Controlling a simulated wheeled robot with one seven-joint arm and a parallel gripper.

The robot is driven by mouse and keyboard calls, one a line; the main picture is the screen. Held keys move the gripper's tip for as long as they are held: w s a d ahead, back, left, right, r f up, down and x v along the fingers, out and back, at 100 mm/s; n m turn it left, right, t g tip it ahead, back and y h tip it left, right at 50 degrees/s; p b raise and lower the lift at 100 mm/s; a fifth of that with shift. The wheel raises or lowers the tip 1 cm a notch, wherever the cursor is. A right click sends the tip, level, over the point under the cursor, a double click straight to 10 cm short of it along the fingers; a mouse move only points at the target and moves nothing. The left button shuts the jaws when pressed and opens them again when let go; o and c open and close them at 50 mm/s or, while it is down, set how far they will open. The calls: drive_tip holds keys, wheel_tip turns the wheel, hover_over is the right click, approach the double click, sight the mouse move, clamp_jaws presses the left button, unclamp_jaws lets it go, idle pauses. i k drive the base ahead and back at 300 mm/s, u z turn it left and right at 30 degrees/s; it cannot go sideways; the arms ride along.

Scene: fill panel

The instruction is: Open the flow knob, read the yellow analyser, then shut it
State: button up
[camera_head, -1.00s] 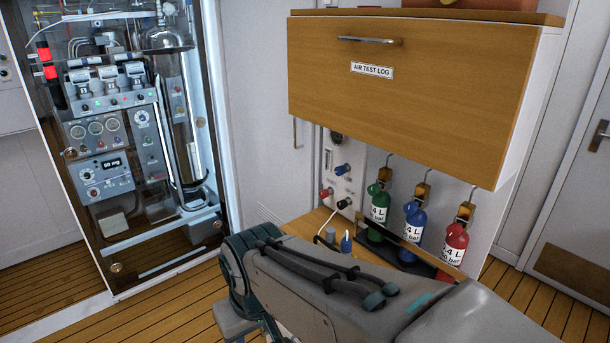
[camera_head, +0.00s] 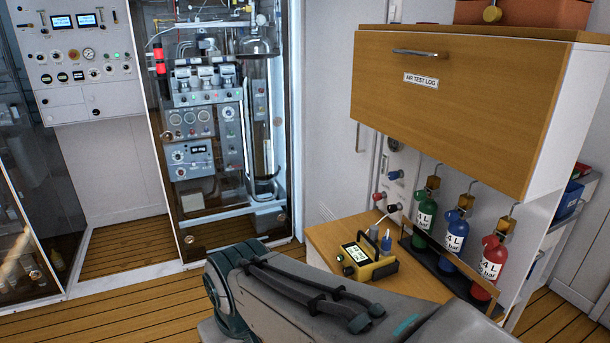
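The yellow analyser (camera_head: 366,263) sits on a low wooden counter below the "AIR TEST LOG" cabinet, its small pale display facing up; the reading is too small to make out. A fill panel (camera_head: 397,172) on the wall behind it is partly hidden by the cabinet. It carries a blue knob (camera_head: 395,175), a red knob (camera_head: 379,196) and a dark knob or fitting (camera_head: 393,208); I cannot tell which is the flow knob or how it is turned. My grey arm crosses the bottom of the view, in front of the counter. My gripper is not in view.
Green (camera_head: 424,222), blue (camera_head: 452,240) and red (camera_head: 489,262) cylinders stand in a dark rack right of the analyser. The wooden cabinet (camera_head: 450,95) overhangs them. A glass-fronted equipment cabinet (camera_head: 215,130) stands left. Wooden floor is clear at lower left.

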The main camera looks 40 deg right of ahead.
sight(394, 175)
drive_tip(key=u, duration=1)
drive_tip(key=i, duration=0.65)
drive_tip(key=z, duration=4.3)
drive_tip(key=i, duration=0.5)
drive_tip(key=u, duration=0.05)
